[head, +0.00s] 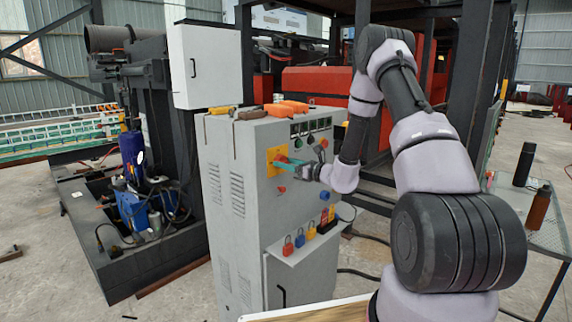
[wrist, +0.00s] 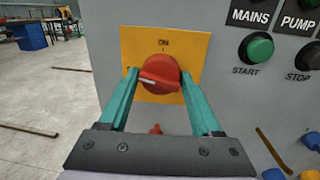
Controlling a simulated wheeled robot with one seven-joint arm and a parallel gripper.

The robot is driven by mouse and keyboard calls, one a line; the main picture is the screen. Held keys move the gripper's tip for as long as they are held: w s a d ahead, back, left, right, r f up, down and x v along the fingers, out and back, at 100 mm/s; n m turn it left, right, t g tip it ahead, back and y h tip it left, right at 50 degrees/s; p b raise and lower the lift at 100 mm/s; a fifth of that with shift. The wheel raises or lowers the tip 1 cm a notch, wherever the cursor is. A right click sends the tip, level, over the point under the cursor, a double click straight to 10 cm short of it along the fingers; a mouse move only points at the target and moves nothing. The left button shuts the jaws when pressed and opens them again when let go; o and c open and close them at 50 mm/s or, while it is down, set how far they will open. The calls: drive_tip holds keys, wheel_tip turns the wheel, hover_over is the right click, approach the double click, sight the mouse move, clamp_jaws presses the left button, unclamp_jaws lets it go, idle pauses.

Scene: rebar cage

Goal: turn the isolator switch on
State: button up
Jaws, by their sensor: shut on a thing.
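The isolator switch is a round red knob (wrist: 158,73) on a yellow plate (wrist: 190,48) with "ON" printed above it. A white mark on the knob points left, not up at ON. My gripper (wrist: 159,76) has its teal fingers shut on the knob, one on each side. In the head view the yellow plate (head: 270,169) is on the upper front of the grey cabinet (head: 237,255).
A green START button (wrist: 257,48) and a STOP button (wrist: 306,55) are right of the plate. Below, a shelf with several coloured padlocks (head: 288,246) juts from the cabinet. Orange items (head: 286,108) lie on the cabinet top. A table with bottles (head: 538,209) stands at right.

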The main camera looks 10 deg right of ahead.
drive_tip(key=m, duration=0.3)
drive_tip(key=shift+w+d+m, duration=0.1)
drive_tip(key=shift+d+m, duration=0.05)
drive_tip(key=shift+m, duration=0.25)
drive_tip(key=shift+f+m+t+h, duration=0.15)
drive_tip(key=shift+m+t, duration=0.25)
drive_tip(key=shift+m, duration=2.75)
drive_tip(key=shift+f+m+t+h, duration=0.1)
drive_tip(key=shift+m+t+h, duration=0.25)
drive_tip(key=shift+m, duration=2.8)
drive_tip(key=o, duration=1.3)
